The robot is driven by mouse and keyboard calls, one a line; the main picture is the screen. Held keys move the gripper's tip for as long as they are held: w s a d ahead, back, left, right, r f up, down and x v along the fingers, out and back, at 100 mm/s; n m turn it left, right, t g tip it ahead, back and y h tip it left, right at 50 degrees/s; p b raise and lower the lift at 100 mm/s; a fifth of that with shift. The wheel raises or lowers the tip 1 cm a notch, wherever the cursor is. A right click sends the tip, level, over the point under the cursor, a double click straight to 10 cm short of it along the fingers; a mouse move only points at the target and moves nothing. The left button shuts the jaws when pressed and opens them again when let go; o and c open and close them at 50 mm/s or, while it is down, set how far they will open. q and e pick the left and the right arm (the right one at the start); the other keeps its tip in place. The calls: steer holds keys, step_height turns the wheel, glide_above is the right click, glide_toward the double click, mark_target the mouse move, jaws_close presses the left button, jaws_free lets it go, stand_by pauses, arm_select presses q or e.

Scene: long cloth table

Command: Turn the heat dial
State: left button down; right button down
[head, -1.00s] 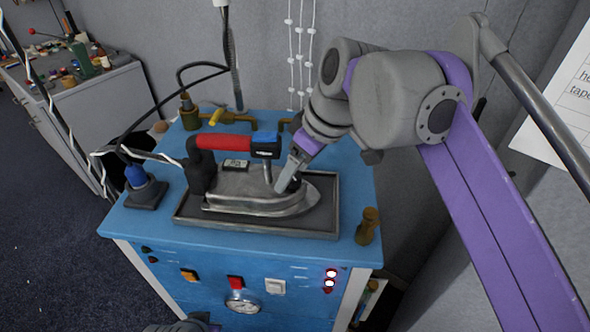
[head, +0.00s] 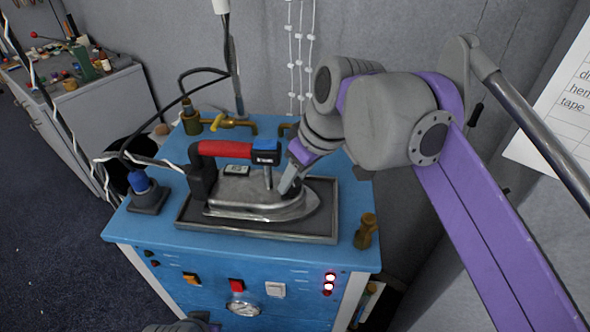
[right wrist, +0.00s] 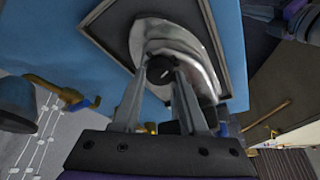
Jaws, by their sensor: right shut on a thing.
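The steam iron (head: 258,200) has a silver body, a red handle and a blue block at the handle's front. It lies flat in a dark tray (head: 330,236) on the blue cabinet. The heat dial (right wrist: 160,71) is a small black knob with a white mark on the iron's top, seen in the right wrist view. My right gripper (head: 284,189) reaches down to the front of the iron. In the right wrist view its fingertips (right wrist: 161,76) are closed on both sides of the dial. In the head view the fingers mostly hide the dial. My left gripper is not clearly seen.
A blue-topped knob (head: 140,182) stands at left, brass taps (head: 228,121) at the back and a brass fitting (head: 366,232) at right. Hoses and cables hang behind.

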steer(key=shift+r+m+t+h+p, duration=0.3)
steer(key=shift+m+p, duration=0.45)
steer(key=shift+m, duration=0.15)
steer(key=shift+f+m+p, duration=0.2)
steer(key=shift+m+p, duration=0.2)
steer(key=shift+m, duration=0.3)
steer(key=shift+c, duration=2.2)
jaws_free()
steer(key=p+v, duration=0.1)
steer(key=v, duration=0.9)
steer(key=shift+s+a+r, duration=0.15)
steer(key=shift+s+r, duration=0.1)
steer(key=shift+r, duration=0.1)
steer(key=shift+h, duration=0.3)
